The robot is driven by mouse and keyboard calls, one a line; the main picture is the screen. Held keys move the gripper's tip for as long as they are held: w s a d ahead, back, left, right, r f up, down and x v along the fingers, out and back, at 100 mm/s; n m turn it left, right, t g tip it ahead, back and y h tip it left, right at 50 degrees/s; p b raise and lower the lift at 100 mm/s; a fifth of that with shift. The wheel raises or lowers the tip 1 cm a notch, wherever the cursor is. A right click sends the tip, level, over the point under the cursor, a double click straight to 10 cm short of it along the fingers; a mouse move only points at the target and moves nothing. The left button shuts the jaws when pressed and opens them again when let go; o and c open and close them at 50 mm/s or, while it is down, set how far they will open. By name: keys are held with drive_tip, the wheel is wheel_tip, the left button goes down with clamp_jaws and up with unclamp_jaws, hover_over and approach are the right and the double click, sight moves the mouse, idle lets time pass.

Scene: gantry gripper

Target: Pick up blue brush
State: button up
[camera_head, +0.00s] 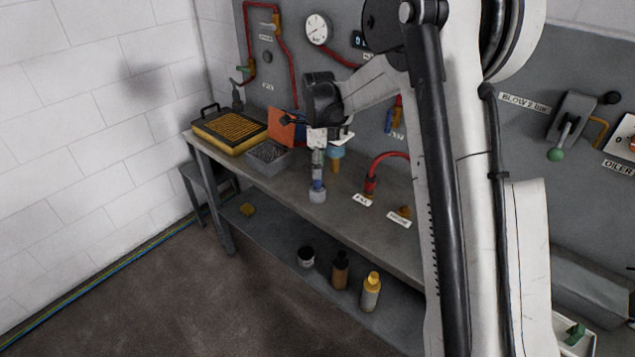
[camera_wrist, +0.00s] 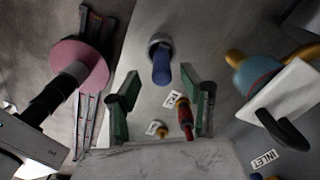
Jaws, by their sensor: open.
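A blue brush (camera_head: 318,186) stands roughly upright on the workbench, in or on a small pale grey base. Its blue part also shows in the wrist view (camera_wrist: 162,70), at upper centre, with the grey base (camera_wrist: 159,41) at its far end. My gripper (camera_wrist: 161,80) is open, and its two green-padded fingers lie left and right of the line to the brush. In the head view my gripper (camera_head: 318,138) is above the brush. I cannot tell how large the gap between them is. Nothing shows between the fingers in contact with them.
On the grey workbench (camera_head: 285,185) are a yellow-topped tray (camera_head: 230,130) and a grey bin (camera_head: 268,156). A red hose fitting (camera_head: 370,184) stands to the right of the brush. Several bottles, one yellow-capped (camera_head: 370,292), stand on the lower shelf. A panel with a gauge (camera_head: 317,29) is behind.

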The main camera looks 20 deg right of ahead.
sight(317, 182)
wheel_tip(317, 182, down, 5)
drive_tip(key=shift+w+r+p, duration=0.1)
drive_tip(key=shift+w+p, duration=0.05)
drive_tip(key=shift+p, duration=0.25)
drive_tip(key=shift+c, duration=0.3)
clamp_jaws()
